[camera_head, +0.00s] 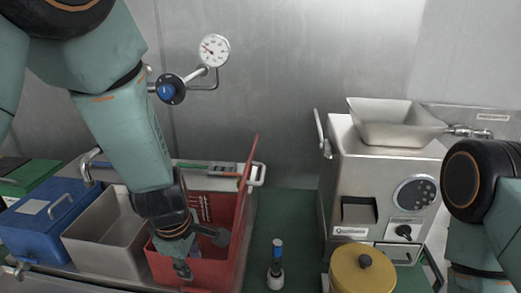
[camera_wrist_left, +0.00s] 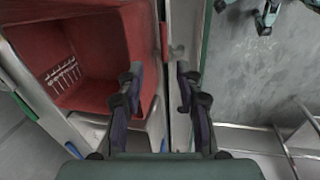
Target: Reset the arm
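My left arm comes down from the upper left, and its gripper (camera_head: 203,253) hangs over the red bin (camera_head: 241,215). In the left wrist view the two dark fingers (camera_wrist_left: 160,80) stand apart with nothing between them, so the gripper is open and empty. The red bin also shows there at the upper left (camera_wrist_left: 95,35), beside the fingers, with a row of small pale marks or slots inside. My right arm shows only in part at the right edge in the head view; its gripper is out of view.
A steel grinder (camera_head: 336,185) with a hopper (camera_head: 397,112) stands right of the bin. A grey bin (camera_head: 100,240) and a blue box (camera_head: 45,222) are at left. A gauge (camera_head: 214,50) juts from the wall.

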